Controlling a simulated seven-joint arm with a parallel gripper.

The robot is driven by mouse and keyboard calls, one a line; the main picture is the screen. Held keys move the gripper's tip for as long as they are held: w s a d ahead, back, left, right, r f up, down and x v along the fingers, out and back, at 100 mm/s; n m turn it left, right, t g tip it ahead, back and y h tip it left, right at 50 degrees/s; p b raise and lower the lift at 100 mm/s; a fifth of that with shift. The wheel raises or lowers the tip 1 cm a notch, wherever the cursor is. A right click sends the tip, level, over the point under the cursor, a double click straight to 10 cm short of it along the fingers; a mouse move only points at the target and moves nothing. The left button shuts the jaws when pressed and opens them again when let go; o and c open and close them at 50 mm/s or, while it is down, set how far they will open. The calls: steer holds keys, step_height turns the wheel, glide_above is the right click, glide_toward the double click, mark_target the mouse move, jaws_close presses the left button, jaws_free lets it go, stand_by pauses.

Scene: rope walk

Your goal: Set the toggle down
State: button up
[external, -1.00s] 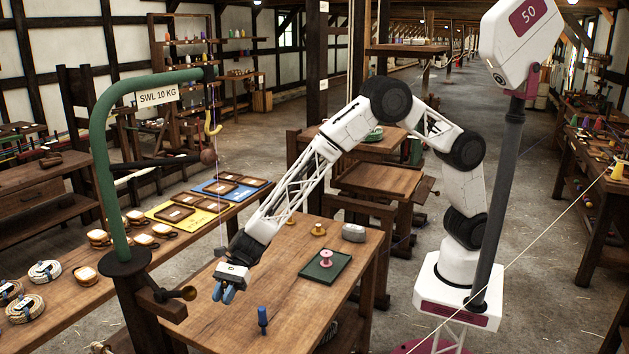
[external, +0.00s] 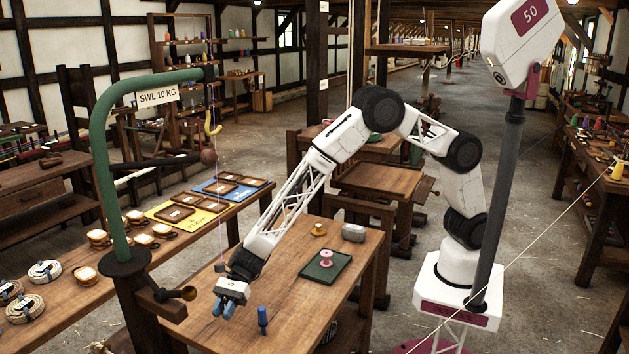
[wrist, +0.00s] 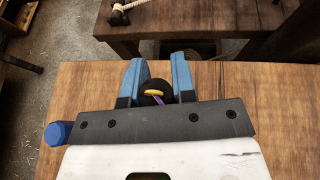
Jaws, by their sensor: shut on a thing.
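My gripper (external: 222,311) points down low over the near left part of the wooden bench. In the wrist view its blue fingers (wrist: 157,76) are shut on a dark rounded thing, which I take to be the toggle (wrist: 146,99). A yellow band and a bit of purple cord show on it. In the external view the fingers hide the toggle, and I cannot tell whether it touches the bench (external: 290,285). A thin purple line runs down from the yellow hook (external: 213,124) to a small grey block (external: 221,267) beside my wrist.
A blue peg (external: 263,320) stands on the bench, right of my gripper; it also shows in the wrist view (wrist: 57,133). A green tray (external: 342,264) with a pink spool (external: 326,258) lies farther back. The green crane post (external: 106,190) stands left. Bench between peg and tray is clear.

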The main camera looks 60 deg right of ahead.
steer(key=shift+f, duration=0.7)
steer(key=shift+f, duration=1.85)
steer(key=shift+f, duration=0.15)
steer(key=o, duration=0.9)
steer(key=v, duration=1.2)
steer(key=shift+d, duration=0.1)
